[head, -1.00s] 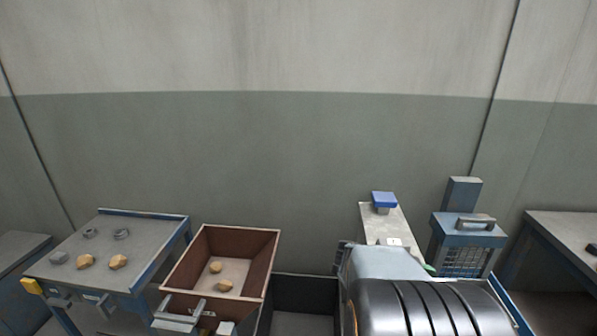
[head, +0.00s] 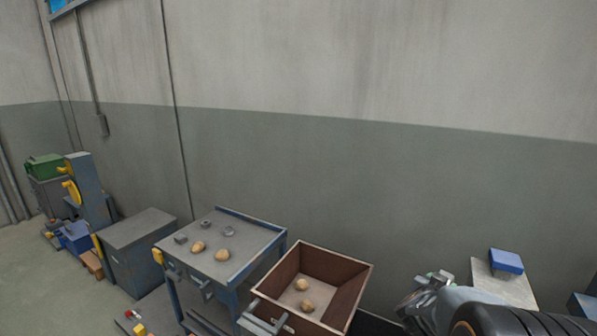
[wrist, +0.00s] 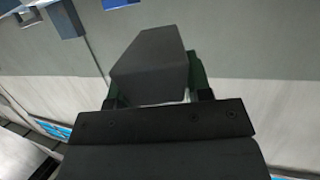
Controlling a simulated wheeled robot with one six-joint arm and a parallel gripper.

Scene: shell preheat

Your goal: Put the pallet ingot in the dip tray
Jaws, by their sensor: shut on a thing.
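My gripper (wrist: 152,88) is shut on a dark grey block, which looks like the ingot (wrist: 150,62), in the wrist view. The block's flat end and long top face show between the two dark fingers. In the head view my arm is at the lower right, and the ingot cannot be made out there. I cannot tell which thing, if any, in these frames is the dip tray.
A brown-lined open box (head: 349,271) holds two tan lumps. Left of it a blue-framed table (head: 257,236) bears two tan lumps and several small grey pieces. A grey cabinet (head: 140,228) stands further left. A blue block (head: 506,261) sits at the right. Floor is clear at far left.

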